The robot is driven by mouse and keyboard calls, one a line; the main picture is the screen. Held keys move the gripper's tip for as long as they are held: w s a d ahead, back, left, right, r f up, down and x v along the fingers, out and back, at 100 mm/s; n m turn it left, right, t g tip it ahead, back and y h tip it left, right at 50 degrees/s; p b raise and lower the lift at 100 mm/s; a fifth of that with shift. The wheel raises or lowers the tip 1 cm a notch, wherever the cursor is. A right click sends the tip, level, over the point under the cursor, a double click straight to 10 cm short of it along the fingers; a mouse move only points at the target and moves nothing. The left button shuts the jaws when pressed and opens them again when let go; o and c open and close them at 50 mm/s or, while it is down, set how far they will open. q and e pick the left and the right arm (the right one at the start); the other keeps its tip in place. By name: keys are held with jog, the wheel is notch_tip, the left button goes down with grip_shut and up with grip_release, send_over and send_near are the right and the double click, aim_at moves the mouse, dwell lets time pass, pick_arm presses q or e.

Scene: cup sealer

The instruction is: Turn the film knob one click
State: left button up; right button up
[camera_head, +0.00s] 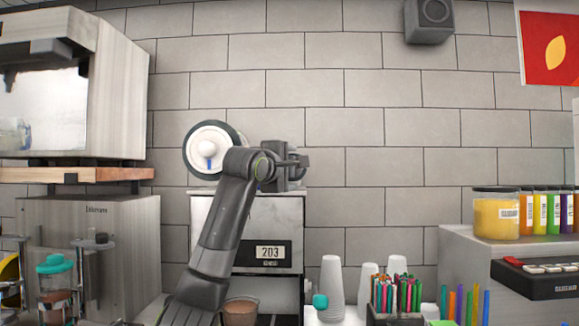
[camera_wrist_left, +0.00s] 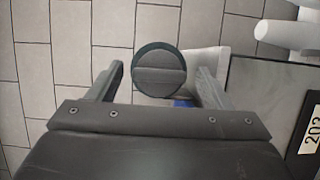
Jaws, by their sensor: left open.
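The film knob (camera_wrist_left: 158,72) is a dark round disc with a straight raised ridge across its face. In the left wrist view it shows between the fingers of my left gripper (camera_wrist_left: 159,76), which is open, with a gap on each side of the knob. I cannot tell how far the fingertips are from it in depth. In the head view my left gripper (camera_head: 299,161) is above the top right of the cup sealer (camera_head: 268,218), which carries a "203" label. There the arm and gripper hide the knob. My right gripper is not in view.
A white film roll (camera_head: 208,150) stands at the sealer's upper left. A brown-filled cup (camera_head: 240,311) is low in the sealer. White cups (camera_head: 332,280) and a holder of coloured pens or straws (camera_head: 395,295) stand to the right. The tiled wall is behind.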

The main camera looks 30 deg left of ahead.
pick_arm(q)
jog(key=c, duration=1)
jog(key=shift+w+d+r+m+g+y+p, duration=0.15)
jog(key=shift+m+g+y+p, duration=1.05)
jog(key=shift+m+p, duration=1.6)
jog(key=shift+d+r+m+g+y+p, duration=0.1)
jog(key=shift+m+g+y+p, duration=1.05)
jog(key=shift+m+p, duration=1.65)
jog(key=shift+w+d+r+m+g+y+p, duration=0.15)
jog(key=shift+m+g+y+p, duration=1)
jog(key=shift+m+p, duration=1.65)
jog(key=shift+s+f+m, duration=0.1)
jog(key=shift+m, duration=0.3)
